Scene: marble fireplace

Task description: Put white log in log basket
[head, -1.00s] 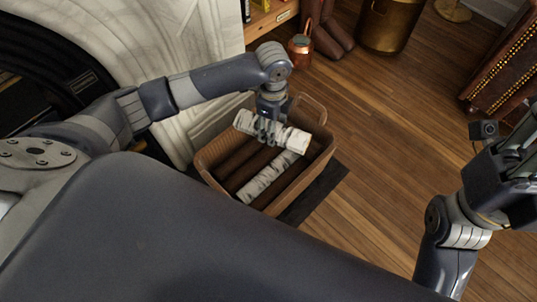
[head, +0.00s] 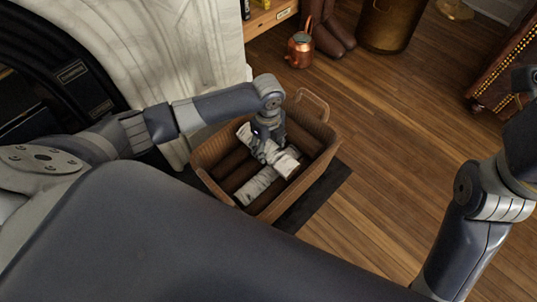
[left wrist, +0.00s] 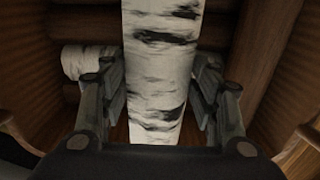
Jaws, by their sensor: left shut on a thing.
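A white birch log (head: 284,166) with dark bark marks is in my left gripper (head: 268,148). In the left wrist view the log (left wrist: 160,75) lies lengthwise between the two fingers of the gripper (left wrist: 160,110). The log is inside the opening of the brown woven log basket (head: 322,172), tilted over the logs below. A second white log (head: 256,187) lies in the basket beside brown logs (head: 230,162); its end also shows in the left wrist view (left wrist: 80,62). Whether the held log touches them I cannot tell. My right arm is at the right edge; its fingers are not visible.
The basket stands on a dark mat (head: 318,203) by the white marble fireplace (head: 185,50). A copper kettle (head: 300,50), brown boots (head: 330,32) and a brass bin (head: 390,22) stand behind. The wooden floor on the right is clear.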

